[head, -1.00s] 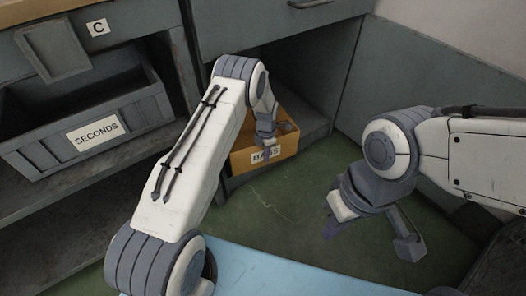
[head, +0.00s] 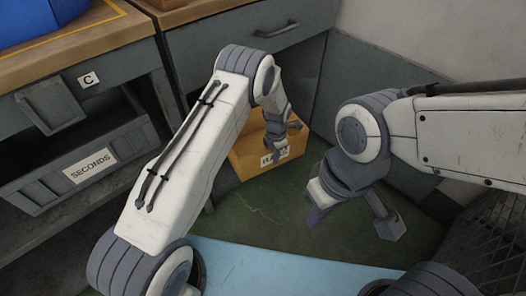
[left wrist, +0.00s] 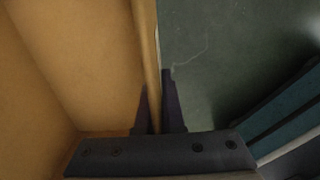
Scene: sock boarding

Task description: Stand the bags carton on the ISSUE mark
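The bags carton (head: 248,158) is an open orange-brown box with a white label, in front of the cabinet's lower opening in the head view. My left gripper (head: 283,152) is at its label side. In the left wrist view, my left gripper's dark fingers (left wrist: 156,112) close on the carton's wall (left wrist: 145,40), one inside and one outside. The carton's underside is hidden, so I cannot tell whether it touches anything below. My right gripper (head: 352,222) is open and empty, to the right of the carton. No ISSUE lettering is visible.
A wooden worktop (head: 110,38) at upper left carries a blue object (head: 35,18) and a yellow line. Below it are a C label (head: 88,79) and a grey SECONDS bin (head: 125,140). A drawer (head: 240,55) is above the carton. Green floor (head: 250,215) is clear in front.

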